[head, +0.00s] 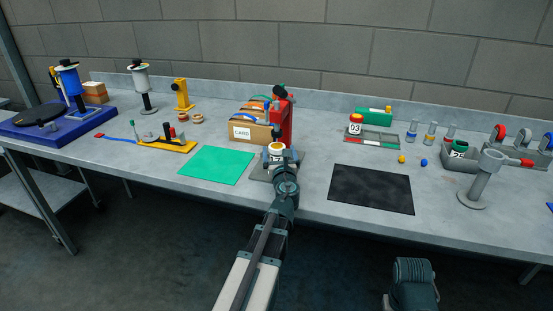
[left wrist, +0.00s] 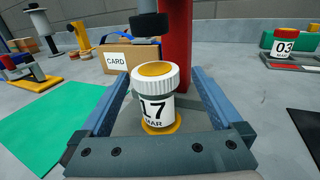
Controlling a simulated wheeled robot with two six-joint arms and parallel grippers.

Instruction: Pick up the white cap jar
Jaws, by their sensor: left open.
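The white cap jar (left wrist: 155,98) stands upright on a yellow disc (left wrist: 161,125) at the foot of a red stand (left wrist: 177,50). It has a ribbed white cap with an orange top and a label reading 17 MAR. The jar also shows small in the head view (head: 277,148). My left gripper (head: 279,155) is open, with one finger on each side of the jar. In the left wrist view there are gaps between the fingers and the jar. The stand's dark head (left wrist: 150,25) hangs above and behind the cap.
A CARD box (head: 250,133) is behind left of the jar. A green mat (head: 215,165) lies left and a black mat (head: 371,188) right. A red-capped jar marked 03 (head: 355,126) stands on a grey tray farther right. The front table edge is near.

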